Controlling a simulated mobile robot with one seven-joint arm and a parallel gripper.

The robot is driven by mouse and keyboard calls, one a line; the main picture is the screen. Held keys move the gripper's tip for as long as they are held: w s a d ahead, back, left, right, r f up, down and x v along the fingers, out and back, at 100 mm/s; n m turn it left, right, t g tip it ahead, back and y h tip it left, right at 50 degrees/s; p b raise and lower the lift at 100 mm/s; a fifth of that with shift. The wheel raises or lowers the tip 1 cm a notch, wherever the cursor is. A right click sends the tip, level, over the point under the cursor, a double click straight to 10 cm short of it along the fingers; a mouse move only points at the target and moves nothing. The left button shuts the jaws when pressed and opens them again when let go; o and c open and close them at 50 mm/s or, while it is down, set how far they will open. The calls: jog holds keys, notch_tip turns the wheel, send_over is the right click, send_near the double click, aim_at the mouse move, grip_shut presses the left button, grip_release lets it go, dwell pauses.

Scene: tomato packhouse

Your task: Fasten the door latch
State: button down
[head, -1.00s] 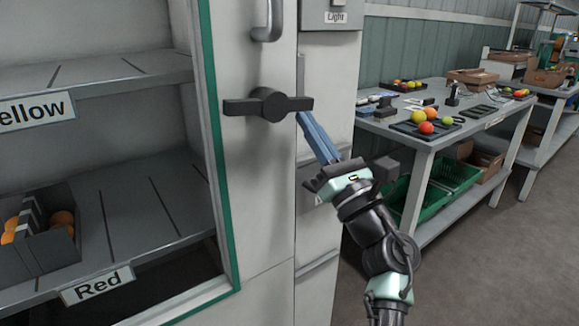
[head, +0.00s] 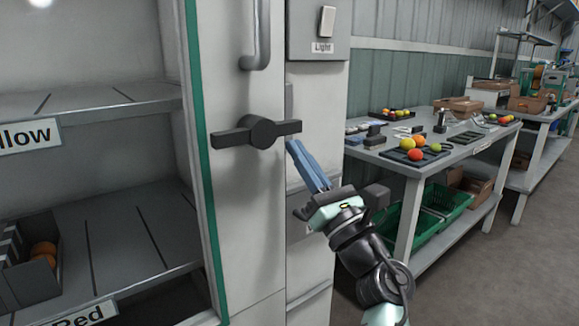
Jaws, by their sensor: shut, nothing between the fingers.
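The door latch (head: 262,132) is a dark grey knob with a flat bar handle, mounted on the white door frame beside the shelves. Its bar lies about level, one arm to the left and one to the right. My gripper (head: 293,146) has blue fingers, shut and empty. The fingertips point up and left, just below the right end of the bar. I cannot tell whether they touch it. A grey pull handle (head: 257,58) sits above the latch.
Shelves with a "Red" label (head: 84,316) and a box of orange fruit (head: 34,262) are at left. A light switch box (head: 318,32) is above right. A work table (head: 400,165) with trays, fruit and green crates (head: 405,222) stands at right. Floor at far right is clear.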

jog(key=w+f+b+v, duration=0.1)
jog(key=v, duration=1.1)
jog(key=shift+f, duration=0.45)
